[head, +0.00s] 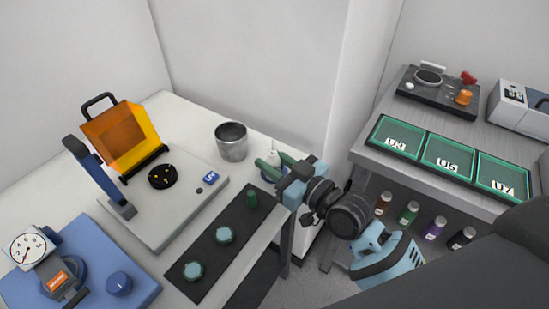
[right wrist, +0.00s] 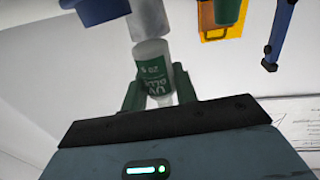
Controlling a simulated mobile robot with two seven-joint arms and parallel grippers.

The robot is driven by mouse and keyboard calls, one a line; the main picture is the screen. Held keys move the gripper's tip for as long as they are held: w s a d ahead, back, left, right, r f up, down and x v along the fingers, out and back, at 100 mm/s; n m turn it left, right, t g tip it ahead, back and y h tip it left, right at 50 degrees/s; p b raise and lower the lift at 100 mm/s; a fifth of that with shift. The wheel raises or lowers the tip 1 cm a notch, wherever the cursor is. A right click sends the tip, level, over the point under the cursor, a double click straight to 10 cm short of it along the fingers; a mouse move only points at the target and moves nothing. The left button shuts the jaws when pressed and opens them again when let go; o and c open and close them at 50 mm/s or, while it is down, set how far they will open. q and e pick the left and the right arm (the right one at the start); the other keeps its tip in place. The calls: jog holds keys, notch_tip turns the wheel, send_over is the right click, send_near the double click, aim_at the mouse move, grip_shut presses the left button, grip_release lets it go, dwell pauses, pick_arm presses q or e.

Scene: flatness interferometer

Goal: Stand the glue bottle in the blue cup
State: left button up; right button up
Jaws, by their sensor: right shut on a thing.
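The glue bottle (head: 272,158) is white with a pale nozzle pointing up in the head view. In the right wrist view the glue bottle (right wrist: 154,72) shows its green label, upside down in the picture. My right gripper (head: 277,168) is shut on it with green fingers, which also show in the right wrist view (right wrist: 155,95). The blue cup (head: 267,178) shows only partly, just below the bottle and behind the fingers. A blue shape at the top left of the wrist view looks like this cup (right wrist: 100,10), apart from the bottle. My left gripper is out of view.
A grey metal cup (head: 231,142) stands behind and left of the gripper. A black strip (head: 208,264) with green knobs lies in front. The interferometer with its orange screen (head: 120,135) stands left. Green trays (head: 448,155) lie on the right bench, with several small bottles below.

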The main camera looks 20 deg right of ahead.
aim_at(274, 149)
jog(key=shift+w+d+f, duration=0.1)
jog(key=shift+w+d, duration=0.15)
jog(key=shift+w, duration=0.4)
jog(key=shift+w+d+f, duration=0.1)
jog(key=shift+w+d, duration=0.2)
jog(key=shift+w, duration=0.4)
jog(key=shift+w+d, duration=0.25)
jog(key=shift+w, duration=0.4)
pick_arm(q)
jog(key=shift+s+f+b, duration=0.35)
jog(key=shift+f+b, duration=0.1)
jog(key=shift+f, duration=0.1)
pick_arm(e)
jog(key=shift+w+d+f, duration=0.1)
jog(key=shift+w+f, duration=0.1)
jog(key=shift+f, duration=1.6)
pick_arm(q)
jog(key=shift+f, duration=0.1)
pick_arm(e)
jog(key=shift+f, duration=0.1)
jog(key=o, duration=0.5)
jog(key=shift+f, duration=0.1)
jog(key=o, duration=0.4)
jog(key=shift+o, duration=0.2)
